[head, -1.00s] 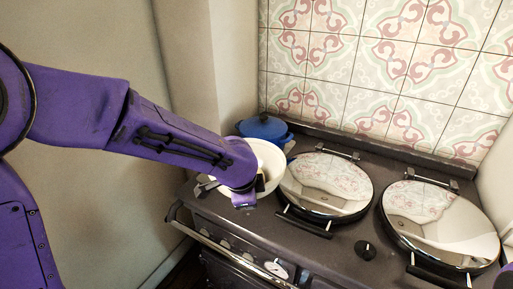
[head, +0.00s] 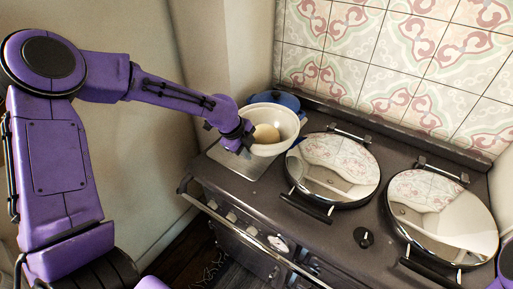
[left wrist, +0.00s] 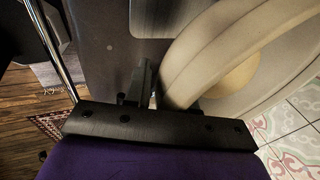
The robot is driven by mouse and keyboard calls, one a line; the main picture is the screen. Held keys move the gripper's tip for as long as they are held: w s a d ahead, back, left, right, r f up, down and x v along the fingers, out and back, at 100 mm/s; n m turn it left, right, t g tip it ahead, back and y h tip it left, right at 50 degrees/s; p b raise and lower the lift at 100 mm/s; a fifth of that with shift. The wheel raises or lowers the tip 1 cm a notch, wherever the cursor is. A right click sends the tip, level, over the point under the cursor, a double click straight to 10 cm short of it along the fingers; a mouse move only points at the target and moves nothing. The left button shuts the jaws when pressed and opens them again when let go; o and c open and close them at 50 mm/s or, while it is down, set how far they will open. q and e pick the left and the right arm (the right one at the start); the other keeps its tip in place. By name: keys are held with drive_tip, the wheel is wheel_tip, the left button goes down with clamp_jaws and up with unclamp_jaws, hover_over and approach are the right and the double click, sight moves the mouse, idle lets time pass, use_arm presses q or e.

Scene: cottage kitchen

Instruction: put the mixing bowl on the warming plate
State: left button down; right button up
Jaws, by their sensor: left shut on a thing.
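The cream-white mixing bowl (head: 288,119) has a round tan lump inside. My left gripper (head: 244,136) is shut on the bowl's near left rim. In the left wrist view the bowl's wall (left wrist: 192,62) runs up from between the fingers. The warming plate (head: 238,168) is a flat silver square at the left end of the dark range. The bowl appears to be over the plate's back right part and hides it; the gap below is hard to judge. My right gripper's fingers do not show.
A blue lidded pot (head: 276,98) stands close behind the bowl. A round chrome lid (head: 335,165) is just right of it, and another lid (head: 440,215) lies farther right. A rail (head: 235,228) runs along the range front. A wall stands at the left.

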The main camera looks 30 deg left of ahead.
use_arm(q)
drive_tip(key=a+f, duration=0.1)
drive_tip(key=w+f, duration=0.1)
drive_tip(key=w+a+f+p, duration=0.1)
drive_tip(key=f, duration=0.1)
drive_tip(key=shift+a, duration=0.35)
wheel_tip(320, 180, down, 3)
drive_tip(key=shift+a+p, duration=0.15)
drive_tip(key=shift+p, duration=0.2)
drive_tip(key=shift+w+f, duration=0.15)
drive_tip(key=shift+f, duration=0.15)
drive_tip(key=shift+f, duration=0.1)
drive_tip(key=c, duration=0.9)
unclamp_jaws()
drive_tip(key=shift+s+f, duration=0.1)
drive_tip(key=shift+s, duration=0.15)
drive_tip(key=shift+c, duration=0.2)
